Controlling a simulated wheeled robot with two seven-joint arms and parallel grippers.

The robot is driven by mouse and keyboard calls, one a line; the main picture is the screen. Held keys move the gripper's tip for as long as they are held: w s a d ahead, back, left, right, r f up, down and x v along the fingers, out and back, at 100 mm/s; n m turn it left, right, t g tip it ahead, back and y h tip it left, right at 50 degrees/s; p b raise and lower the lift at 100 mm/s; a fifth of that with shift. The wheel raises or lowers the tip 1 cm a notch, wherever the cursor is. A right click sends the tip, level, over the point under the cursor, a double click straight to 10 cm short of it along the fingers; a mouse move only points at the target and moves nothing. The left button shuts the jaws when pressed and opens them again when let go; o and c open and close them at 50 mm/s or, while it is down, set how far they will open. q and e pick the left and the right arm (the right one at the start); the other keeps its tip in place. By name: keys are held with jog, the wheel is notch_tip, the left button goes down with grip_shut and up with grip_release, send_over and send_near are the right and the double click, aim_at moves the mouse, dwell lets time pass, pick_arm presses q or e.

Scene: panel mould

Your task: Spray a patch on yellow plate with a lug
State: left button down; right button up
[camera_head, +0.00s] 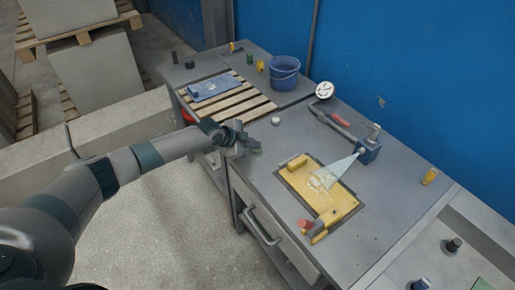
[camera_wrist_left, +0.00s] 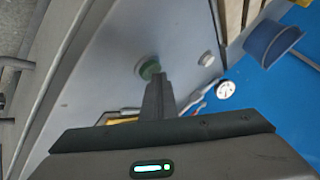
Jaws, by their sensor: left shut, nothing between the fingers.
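The yellow plate (camera_head: 343,203) lies flat on the grey bench, with a raised yellow lug (camera_head: 297,162) at its far left end. A blue sprayer (camera_head: 369,151) stands at the plate's right, and a pale spray cone (camera_head: 341,168) runs from it to a whitish patch (camera_head: 321,181) on the plate. My left gripper (camera_head: 255,146) is shut and empty at the bench's left edge. Its fingertips overlap a green button (camera_wrist_left: 149,70) in the left wrist view; I cannot tell if they touch. The button also shows in the head view (camera_head: 258,152). My right gripper is out of view.
A gauge (camera_head: 324,91) and a red-handled tool (camera_head: 337,119) lie behind the plate. A blue bucket (camera_head: 284,74) stands farther back, by a slatted pallet (camera_head: 240,104). Red and yellow pieces (camera_head: 308,226) sit at the plate's near edge. A white puck (camera_head: 276,122) is near my gripper.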

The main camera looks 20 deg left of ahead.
aim_at(254, 150)
pick_arm(q)
jog(key=shift+r, duration=0.4)
notch_tip(254, 150, up, 6)
jog(key=p, duration=0.4)
dwell(0.6)
dwell(0.6)
